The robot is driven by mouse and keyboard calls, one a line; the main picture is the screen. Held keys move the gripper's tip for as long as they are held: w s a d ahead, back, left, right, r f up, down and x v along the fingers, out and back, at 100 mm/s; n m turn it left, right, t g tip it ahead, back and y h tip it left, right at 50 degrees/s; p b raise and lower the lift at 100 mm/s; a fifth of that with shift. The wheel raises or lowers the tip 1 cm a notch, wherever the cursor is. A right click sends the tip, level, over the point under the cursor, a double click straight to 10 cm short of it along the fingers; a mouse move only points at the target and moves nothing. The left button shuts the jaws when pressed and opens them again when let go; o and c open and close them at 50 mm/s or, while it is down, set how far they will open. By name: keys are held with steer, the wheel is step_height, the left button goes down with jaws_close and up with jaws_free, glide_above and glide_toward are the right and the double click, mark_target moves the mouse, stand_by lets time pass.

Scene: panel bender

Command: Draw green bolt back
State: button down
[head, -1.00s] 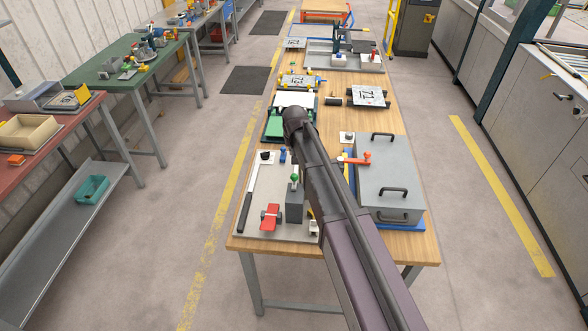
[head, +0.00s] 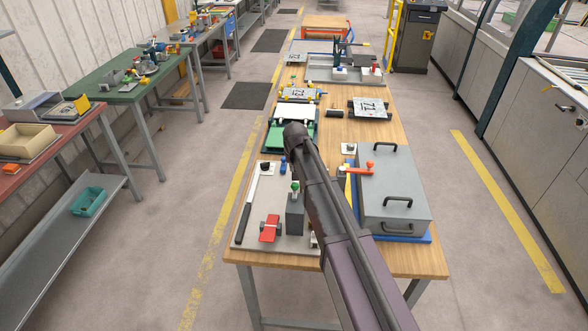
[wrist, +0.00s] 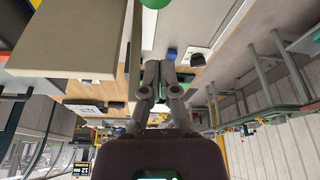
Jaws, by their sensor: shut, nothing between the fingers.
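The green bolt knob (head: 295,187) stands on top of a dark grey block (head: 295,215) at the near end of the wooden table. In the wrist view a green rounded part (wrist: 155,3), likely this knob, is cut off by the top edge. My gripper (wrist: 160,65) has its two fingers together and empty, below that green part in the picture and apart from it. In the head view my arm hides my gripper. The bolt's shaft cannot be made out.
On the same pale board lie a red part (head: 270,228), a long black-handled bar (head: 247,213) and a blue knob (head: 283,163). To the right, an orange-red lever (head: 357,169) sits close to a large grey box (head: 395,180) with black handles.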

mark_target(293, 198)
steer(key=s+f+b, duration=0.2)
steer(key=f, duration=0.1)
steer(key=shift+s+d+f+b, duration=0.1)
steer(key=shift+d+f+b, duration=0.1)
steer(key=shift+b, duration=0.2)
steer(key=shift+s, duration=0.2)
stand_by(0.4)
steer(key=shift+s+a, duration=0.1)
steer(key=shift+s, duration=2.45)
steer(key=shift+w, duration=0.1)
